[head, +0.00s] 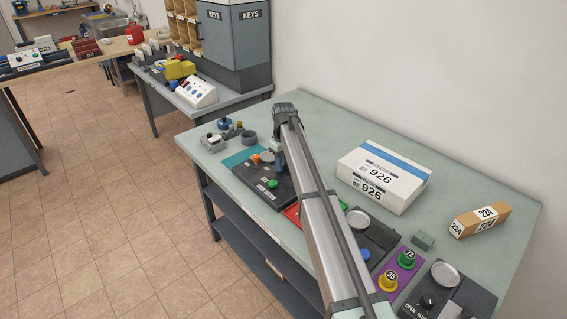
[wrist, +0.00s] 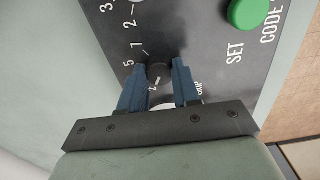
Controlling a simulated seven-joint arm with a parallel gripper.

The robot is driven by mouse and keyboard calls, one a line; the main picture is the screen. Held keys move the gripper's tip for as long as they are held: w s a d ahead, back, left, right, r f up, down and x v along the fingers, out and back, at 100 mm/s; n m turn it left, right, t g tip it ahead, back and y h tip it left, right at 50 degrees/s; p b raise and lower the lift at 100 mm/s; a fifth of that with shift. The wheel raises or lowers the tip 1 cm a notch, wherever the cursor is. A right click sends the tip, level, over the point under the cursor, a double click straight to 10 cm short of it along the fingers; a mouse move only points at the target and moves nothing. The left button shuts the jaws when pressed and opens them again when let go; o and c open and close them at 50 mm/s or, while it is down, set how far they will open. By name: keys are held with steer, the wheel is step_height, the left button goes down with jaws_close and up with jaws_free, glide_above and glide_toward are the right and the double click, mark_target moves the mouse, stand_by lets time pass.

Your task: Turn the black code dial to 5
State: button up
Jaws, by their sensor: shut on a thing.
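The black code dial (wrist: 159,71) is a small round knob on the black code panel (wrist: 205,45) in the wrist view. My gripper (wrist: 160,76) has one blue finger on each side of the dial and is shut on it. A green button (wrist: 248,13) sits beside the word SET. In the head view my gripper (head: 279,158) is over the panel (head: 268,196), and the dial is hidden.
Other devices line the front edge.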

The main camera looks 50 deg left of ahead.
steer(key=m, duration=1.1)
steer(key=shift+m, duration=2.1)
steer(key=o, duration=1.1)
steer(key=shift+c, duration=0.2)
steer(key=shift+r, duration=0.15)
step_height(320, 180, up, 14)
steer(key=shift+f, duration=0.25)
